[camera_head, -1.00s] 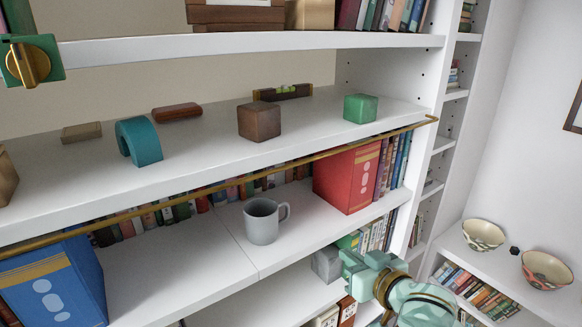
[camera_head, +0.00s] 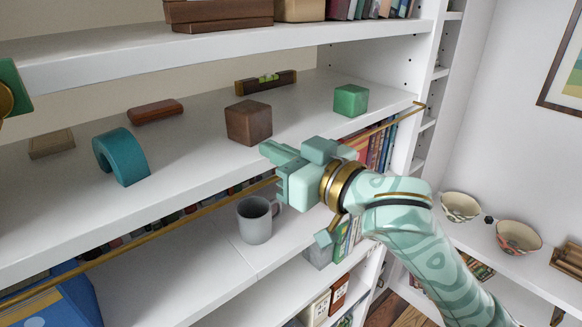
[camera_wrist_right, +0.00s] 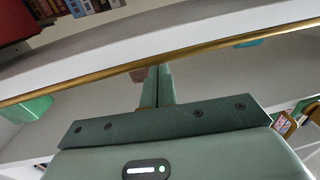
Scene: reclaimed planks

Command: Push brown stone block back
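The brown stone block (camera_head: 249,123) is a dark brown cube standing on the upper white shelf, in from its front edge. My right gripper (camera_head: 272,151) is in front of the shelf, just below and right of the block in the head view, with a visible gap to it. In the right wrist view its two fingers (camera_wrist_right: 157,84) lie together, shut and empty, pointing toward the shelf. A small part of the brown block (camera_wrist_right: 138,75) shows beside the fingers there; the rest is hidden.
A teal arch (camera_head: 121,158) stands left of the block, a green cube (camera_head: 351,100) right, and a spirit level (camera_head: 266,82) behind. A brass rail (camera_head: 150,233) runs along the shelf front. A grey mug (camera_head: 256,221) stands below. Bare shelf lies behind the block.

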